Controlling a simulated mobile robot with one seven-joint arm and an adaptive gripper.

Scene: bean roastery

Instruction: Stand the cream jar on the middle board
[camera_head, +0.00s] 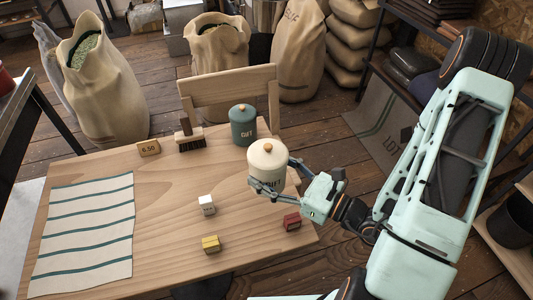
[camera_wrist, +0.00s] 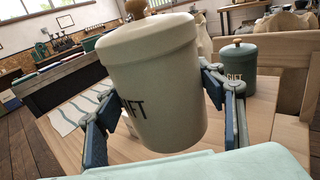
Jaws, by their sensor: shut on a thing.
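The cream jar (camera_head: 267,158) has a wooden knob and dark lettering. It is at the right part of the wooden table in the head view. It fills the middle of the wrist view (camera_wrist: 155,80), slightly tilted there. My gripper (camera_head: 273,178) is shut around the jar's body, with one finger on each side; these fingers also show in the wrist view (camera_wrist: 155,108). The head view does not clearly show the gap between the jar's base and the tabletop. I cannot make out a separate middle board in either view.
A green lidded jar (camera_head: 243,127) stands just behind the cream jar. A brush (camera_head: 189,138), a price block (camera_head: 148,148), and white (camera_head: 207,204), red (camera_head: 292,221) and yellow (camera_head: 211,244) blocks sit on the table (camera_head: 160,240). A striped cloth (camera_head: 85,235) lies left. A chair (camera_head: 230,90) stands behind.

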